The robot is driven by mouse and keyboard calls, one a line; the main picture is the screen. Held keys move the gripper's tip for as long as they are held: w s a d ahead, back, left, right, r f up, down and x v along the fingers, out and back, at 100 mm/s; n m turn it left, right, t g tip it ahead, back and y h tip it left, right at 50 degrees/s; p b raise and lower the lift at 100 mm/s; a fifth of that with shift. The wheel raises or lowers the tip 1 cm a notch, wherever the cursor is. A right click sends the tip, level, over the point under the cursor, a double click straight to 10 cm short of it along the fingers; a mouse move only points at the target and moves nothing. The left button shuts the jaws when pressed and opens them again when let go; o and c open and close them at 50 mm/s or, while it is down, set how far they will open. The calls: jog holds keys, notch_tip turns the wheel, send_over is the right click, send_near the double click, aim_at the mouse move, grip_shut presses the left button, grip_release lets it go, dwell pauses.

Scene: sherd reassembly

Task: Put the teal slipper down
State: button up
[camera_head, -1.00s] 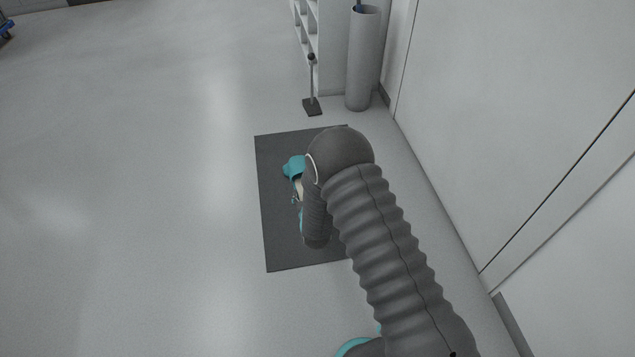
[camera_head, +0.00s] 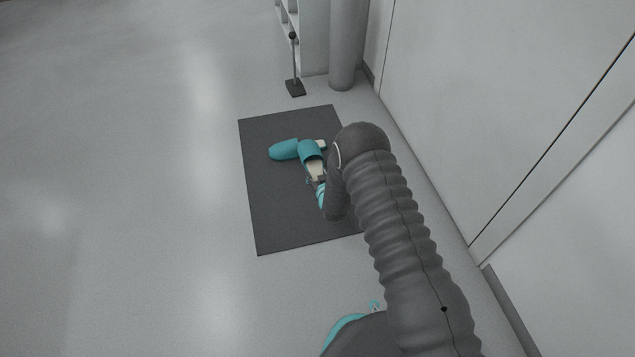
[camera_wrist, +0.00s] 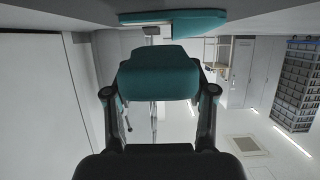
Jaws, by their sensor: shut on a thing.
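A teal slipper with a pale insole is held in my gripper (camera_head: 319,183); its toe part (camera_head: 311,154) points up the picture, away from me. In the wrist view the held slipper (camera_wrist: 158,75) sits between the two fingers (camera_wrist: 158,92), which close on its sides. A second teal slipper (camera_head: 284,150) lies on the dark grey mat (camera_head: 275,215), toe to the left. The held slipper overlaps it in the head view, and I cannot tell whether they touch. The second slipper (camera_wrist: 175,21) also shows at the top of the wrist view, beyond the held one.
A black-based stand with a thin post (camera_head: 294,85) is beyond the mat. A grey cylinder (camera_head: 344,50) and a white shelf (camera_head: 313,40) stand behind it. A white wall (camera_head: 500,110) runs along the right. The floor to the left is clear.

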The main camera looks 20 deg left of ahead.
jog(key=shift+f, duration=1.7)
jog(key=shift+f+b, duration=0.15)
jog(key=shift+b, duration=0.2)
jog(key=o, duration=1.2)
